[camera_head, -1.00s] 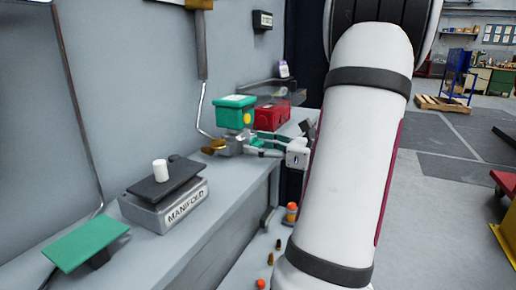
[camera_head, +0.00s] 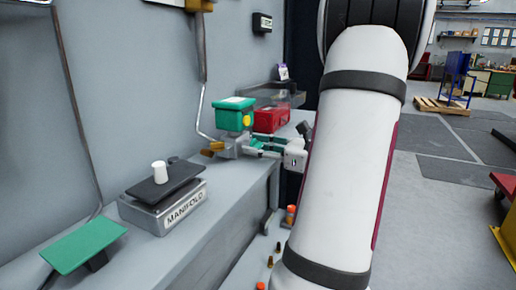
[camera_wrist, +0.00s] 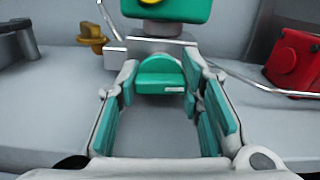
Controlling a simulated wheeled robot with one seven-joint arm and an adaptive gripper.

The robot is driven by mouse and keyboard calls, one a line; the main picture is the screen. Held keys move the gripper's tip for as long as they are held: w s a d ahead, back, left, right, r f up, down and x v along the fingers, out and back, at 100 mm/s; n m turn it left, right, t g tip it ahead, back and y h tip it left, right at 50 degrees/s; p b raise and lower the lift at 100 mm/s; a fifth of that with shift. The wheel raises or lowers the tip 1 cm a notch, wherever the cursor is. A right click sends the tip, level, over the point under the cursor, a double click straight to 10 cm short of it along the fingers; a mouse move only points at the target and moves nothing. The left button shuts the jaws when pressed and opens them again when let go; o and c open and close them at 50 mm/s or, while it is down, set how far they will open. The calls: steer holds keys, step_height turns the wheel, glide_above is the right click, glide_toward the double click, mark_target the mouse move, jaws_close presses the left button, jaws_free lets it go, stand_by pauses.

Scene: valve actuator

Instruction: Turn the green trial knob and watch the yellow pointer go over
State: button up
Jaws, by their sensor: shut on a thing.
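The green trial knob (camera_wrist: 160,82) shows in the wrist view, a blocky green piece with a small pale label and a rounded top behind. In the head view my gripper (camera_head: 253,146) reaches in from the right, low in front of the green actuator box (camera_head: 233,115), and hides the knob. The yellow pointer (camera_head: 246,119) is a small yellow spot on that box's face. Only its lower edge shows at the top of the wrist view (camera_wrist: 152,2); its direction cannot be read.
A brass fitting (camera_wrist: 92,37) and thin pipe sit left of the actuator. A red box (camera_head: 271,119) stands right behind it. The manifold block (camera_head: 183,207) and a green plate (camera_head: 85,245) lie nearer on the bench. My arm covers the head view's middle right.

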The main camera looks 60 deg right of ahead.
steer(key=shift+f+n+b, duration=0.1)
steer(key=shift+n+b, duration=1.15)
steer(key=shift+n, duration=1.25)
steer(key=o, duration=1.2)
